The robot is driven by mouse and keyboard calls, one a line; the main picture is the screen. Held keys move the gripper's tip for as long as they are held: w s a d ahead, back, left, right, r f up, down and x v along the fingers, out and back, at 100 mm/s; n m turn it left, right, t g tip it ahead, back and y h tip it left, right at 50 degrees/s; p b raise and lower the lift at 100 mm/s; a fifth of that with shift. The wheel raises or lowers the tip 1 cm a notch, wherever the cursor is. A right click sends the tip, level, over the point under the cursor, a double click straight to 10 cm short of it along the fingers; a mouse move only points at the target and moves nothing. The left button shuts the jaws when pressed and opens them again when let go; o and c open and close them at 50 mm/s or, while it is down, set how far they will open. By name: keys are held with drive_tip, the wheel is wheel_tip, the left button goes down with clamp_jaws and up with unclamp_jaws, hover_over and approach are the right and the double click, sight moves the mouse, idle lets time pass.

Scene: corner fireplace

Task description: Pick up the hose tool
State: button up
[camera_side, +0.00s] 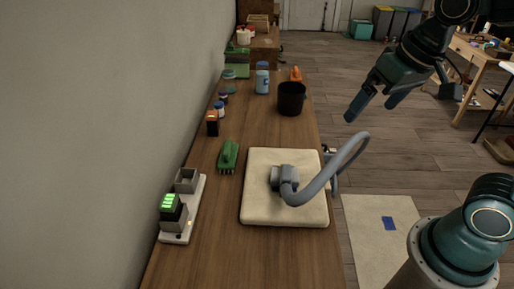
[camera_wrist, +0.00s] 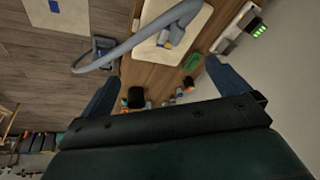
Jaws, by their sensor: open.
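The hose tool (camera_side: 285,180) is a grey nozzle with a thick curved grey hose (camera_side: 345,160). Its nozzle end lies on a cream square board (camera_side: 262,213), and the hose arches up over the board's right edge. In the wrist view the hose (camera_wrist: 130,47) curves across the top, with the nozzle (camera_wrist: 176,37) on the board. My gripper (camera_side: 370,108) is open and empty, raised in the air beyond and to the right of the hose, off the bench's right side. In the wrist view its two blue fingers (camera_wrist: 160,82) are spread wide, with nothing between them.
The wooden bench (camera_side: 215,245) runs along the wall. A charger with green lights (camera_side: 172,210) and a green brush (camera_side: 228,156) lie left of the board. A black cup (camera_side: 291,98), a blue can (camera_side: 262,82) and small jars stand farther back.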

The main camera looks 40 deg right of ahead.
drive_tip(key=w+a+f+m+g, duration=0.1)
drive_tip(key=w+f+m+g, duration=0.15)
drive_tip(key=w+f, duration=0.55)
drive_tip(key=m+g, duration=0.2)
drive_tip(key=m, duration=0.2)
hover_over(287, 167)
wheel_tip(287, 167, down, 9)
drive_tip(key=shift+r, duration=0.1)
drive_tip(key=shift+f, duration=4.3)
drive_tip(key=shift+f, duration=0.15)
drive_tip(key=shift+w+f, duration=0.1)
drive_tip(key=shift+f, duration=2.35)
